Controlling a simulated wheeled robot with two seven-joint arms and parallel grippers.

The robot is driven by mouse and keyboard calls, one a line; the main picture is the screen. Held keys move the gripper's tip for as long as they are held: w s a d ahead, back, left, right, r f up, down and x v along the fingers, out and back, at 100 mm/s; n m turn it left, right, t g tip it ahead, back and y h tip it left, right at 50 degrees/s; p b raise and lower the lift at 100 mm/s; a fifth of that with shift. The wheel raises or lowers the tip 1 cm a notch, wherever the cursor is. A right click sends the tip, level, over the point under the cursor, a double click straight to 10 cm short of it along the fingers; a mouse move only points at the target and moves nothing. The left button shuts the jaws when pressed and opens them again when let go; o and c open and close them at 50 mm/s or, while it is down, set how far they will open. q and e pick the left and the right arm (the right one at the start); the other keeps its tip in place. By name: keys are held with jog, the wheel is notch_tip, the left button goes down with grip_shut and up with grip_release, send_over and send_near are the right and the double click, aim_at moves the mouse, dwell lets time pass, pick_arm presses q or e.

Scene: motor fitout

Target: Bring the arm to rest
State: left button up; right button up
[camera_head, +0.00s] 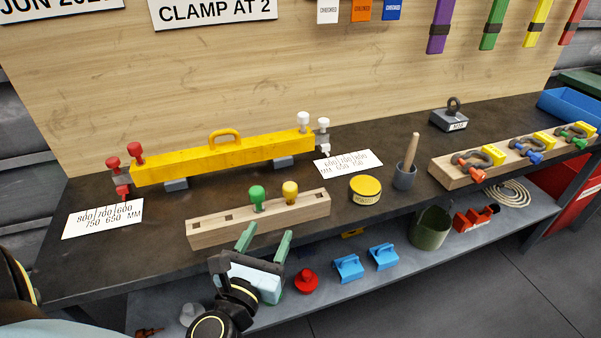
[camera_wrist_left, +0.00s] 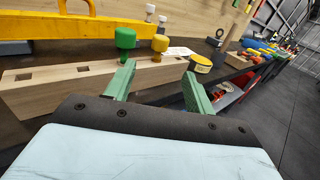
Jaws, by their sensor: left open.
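My left gripper (camera_head: 265,242) is open and empty, with green fingers spread apart, in front of the bench's front edge. It also shows in the left wrist view (camera_wrist_left: 158,85). Close beyond it stands a wooden block (camera_head: 270,219) with square holes. A green-topped peg (camera_head: 257,196) and a yellow-topped peg (camera_head: 290,190) stand in the block, and neither is between the fingers. My right gripper is not in view.
Behind the block lies a yellow beam (camera_head: 225,158) with red and white knobs at its ends. A yellow tin (camera_head: 365,188) and a grey pot (camera_head: 404,177) stand to the right. The lower shelf holds blue clamps (camera_head: 348,268) and a green bucket (camera_head: 430,228).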

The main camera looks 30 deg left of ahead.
pick_arm(q)
jog(key=s+d+f+m+g+h, duration=0.2)
jog(key=s+f+m+g+h, duration=0.1)
jog(key=f+m, duration=1.1)
jog(key=s+d+f+m+g+h, duration=0.25)
jog(key=f+m, duration=0.75)
jog(key=f, duration=0.8)
jog(key=s+a+f+m+g+y, duration=0.1)
jog(key=s+a+f+m+g, duration=0.1)
jog(key=s+f+m+g, duration=0.3)
jog(key=s+a+f+m+g, duration=0.3)
jog(key=s+f+m+g, duration=0.3)
jog(key=s+f+m, duration=0.6)
jog(key=s+f, duration=0.2)
jog(key=s, duration=0.6)
jog(key=shift+s+a+y, duration=0.2)
jog(key=shift+s+y, duration=0.05)
jog(key=shift+y, duration=0.1)
